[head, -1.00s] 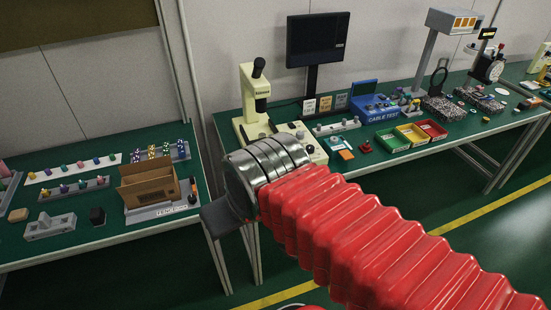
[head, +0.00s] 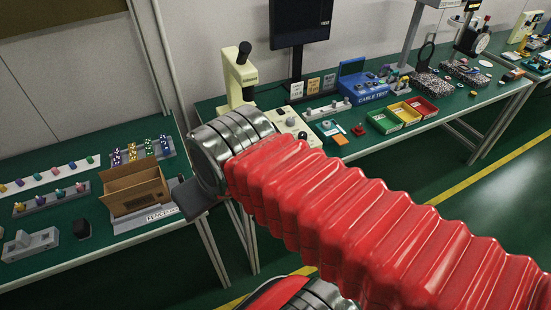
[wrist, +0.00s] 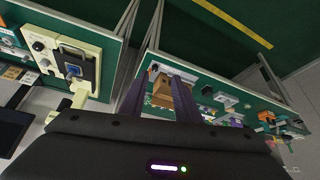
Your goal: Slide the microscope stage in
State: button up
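The cream microscope (head: 238,75) stands on the bench against the wall, upright, with a black eyepiece. My red-sleeved arm crosses in front of it in the head view and hides its stage. In the wrist view, which is turned over, the microscope base (wrist: 93,88) is at upper left. The stage (wrist: 76,62) there is a dark framed plate with a blue patch; how far out it sits I cannot tell. My gripper (wrist: 163,75) has two dark purple fingers standing apart, empty, beside the microscope and over the gap and neighbouring bench. It touches nothing that I can see.
An open cardboard box (head: 135,190) stands on the left bench near its edge. A blue cable tester (head: 367,88) and coloured bins (head: 403,113) are to the right. A narrow gap separates the two benches.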

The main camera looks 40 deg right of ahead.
jog(key=shift+f, duration=0.1)
jog(key=w+d+f+m+y, duration=0.3)
jog(key=d+f+m+y, duration=0.1)
jog(key=f, duration=0.2)
jog(key=w+d+f+m+y, duration=0.3)
jog(key=d+f+y, duration=0.1)
jog(key=f, duration=0.2)
jog(key=s+d+f+m+t+h, duration=0.1)
jog(key=d+f+m+t+h, duration=0.2)
jog(key=d, duration=0.9)
jog(key=s+d+f+m+t+h, duration=0.2)
jog(key=d+f+m+t, duration=0.4)
jog(key=d, duration=0.7)
jog(key=shift+s+m+t+h, duration=0.15)
jog(key=shift+m+t+h, duration=0.45)
jog(key=shift+m+h, duration=0.15)
jog(key=shift+f+y, duration=0.1)
jog(key=shift+y, duration=0.15)
jog(key=shift+x, duration=6.95)
jog(key=shift+f, duration=0.1)
jog(key=shift+c, duration=0.3)
